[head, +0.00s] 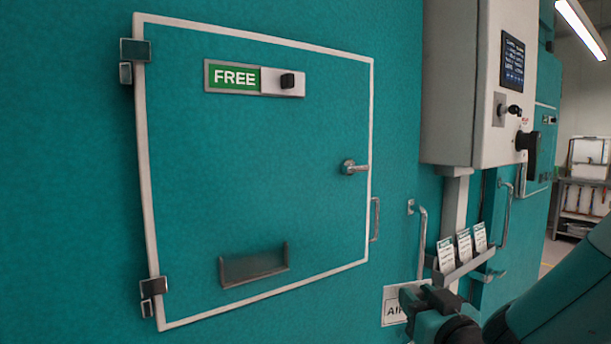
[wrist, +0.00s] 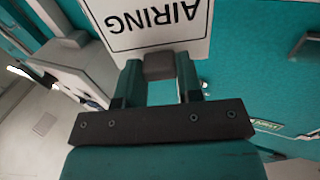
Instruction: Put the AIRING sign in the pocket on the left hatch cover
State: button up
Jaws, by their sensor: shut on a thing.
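The AIRING sign (head: 393,305) is a white card with black letters. My gripper (head: 414,297) is shut on its edge and holds it low, right of the left hatch cover, in the head view. In the wrist view the sign (wrist: 152,28) reads upside down beyond the gripper (wrist: 158,68), which grips a dark block at its edge. The left hatch cover (head: 255,150) is teal with a white border and is closed. Its pocket (head: 254,266) is a shallow grey holder near the bottom and looks empty. The sign is apart from the pocket. My arm hides part of the sign.
A FREE slider plate (head: 254,79) is high on the cover, and a handle (head: 354,167) sticks out at its right side. A rack (head: 467,266) with several white cards and a grab bar (head: 421,240) stand right of the cover. A grey control box (head: 478,85) hangs above.

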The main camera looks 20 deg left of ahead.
jog(key=s+a+r+n+g+y+p, duration=0.2)
jog(key=s+a+r+y+p, duration=0.1)
jog(key=s+a+r, duration=0.6)
jog(key=s+a+r+n+g+y+p, duration=0.25)
jog(key=s+a+r, duration=0.4)
jog(key=r, duration=0.45)
jog(key=p, duration=0.3)
send_near(252, 198)
jog(key=shift+x, duration=1.6)
jog(key=shift+w+a+r+b, duration=0.1)
jog(key=shift+w+a+b, duration=0.2)
jog(key=shift+w+a, duration=0.15)
jog(key=shift+b+x, duration=0.3)
jog(key=shift+x, duration=0.6)
jog(key=shift+s+d+b, duration=0.15)
jog(key=shift+b, duration=0.4)
jog(key=shift+f+b, duration=0.3)
jog(key=shift+b, duration=0.6)
jog(key=shift+f+b, duration=1.6)
jog(key=shift+b, duration=0.75)
